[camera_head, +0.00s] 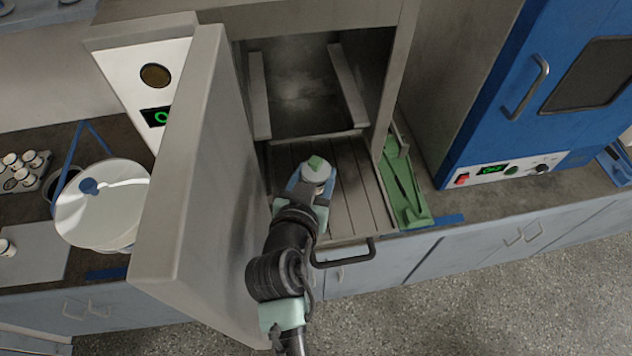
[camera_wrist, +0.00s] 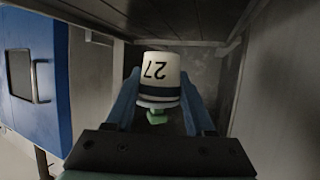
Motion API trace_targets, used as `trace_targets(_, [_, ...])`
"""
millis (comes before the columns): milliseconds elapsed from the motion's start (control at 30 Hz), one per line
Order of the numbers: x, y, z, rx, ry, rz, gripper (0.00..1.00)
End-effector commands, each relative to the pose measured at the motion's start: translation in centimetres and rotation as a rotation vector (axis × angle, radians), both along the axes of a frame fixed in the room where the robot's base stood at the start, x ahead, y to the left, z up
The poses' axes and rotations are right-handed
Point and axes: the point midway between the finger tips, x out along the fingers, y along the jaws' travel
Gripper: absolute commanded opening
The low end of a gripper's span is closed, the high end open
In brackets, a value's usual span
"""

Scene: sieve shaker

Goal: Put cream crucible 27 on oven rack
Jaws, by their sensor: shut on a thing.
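The cream crucible 27 (camera_head: 316,174) is in my gripper (camera_head: 311,189) in the head view, over the slatted oven rack (camera_head: 350,190). The wrist view, upside down, shows the crucible (camera_wrist: 160,72) with its black 27, a dark band and a green-knobbed lid (camera_wrist: 157,116). My gripper's two blue fingers (camera_wrist: 160,95) are shut on its sides. The rack's slats (camera_wrist: 185,18) show along the top of the wrist view, apart from the crucible. No other crucible shows on the rack's visible part. My arm hides part of the rack.
The open oven door (camera_head: 185,170) stands close left of my arm. A black handle (camera_head: 345,256) is at the rack's front. A green tray (camera_head: 405,185) and a blue oven (camera_head: 530,95) stand right. A round white-lidded vessel (camera_head: 102,205) stands left.

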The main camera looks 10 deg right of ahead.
Motion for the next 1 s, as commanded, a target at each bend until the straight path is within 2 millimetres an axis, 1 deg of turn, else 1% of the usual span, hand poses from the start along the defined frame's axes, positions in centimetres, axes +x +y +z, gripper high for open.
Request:
trace_targets(67, [0.0, 0.0, -0.8, -0.002, 0.003, -0.001, 0.0])
trace_targets(200, [0.0, 0.0, -3.0, -0.001, 0.004, 0.0, 0.0])
trace_targets(300, [0.0, 0.0, -4.0, -0.001, 0.002, 0.001, 0.0])
trace_targets(733, [0.0, 0.0, -4.8, 0.0, -0.002, 0.001, 0.0])
trace_targets(767, [0.0, 0.0, -4.6, -0.001, -0.001, 0.0, 0.6])
trace_targets(800, [0.0, 0.0, -4.6, -0.001, -0.001, 0.0, 0.67])
trace_targets(900, [0.0, 0.0, -4.6, -0.001, -0.001, 0.0, 0.84])
trace_targets(1000, [0.0, 0.0, -4.6, -0.001, -0.001, 0.0, 0.84])
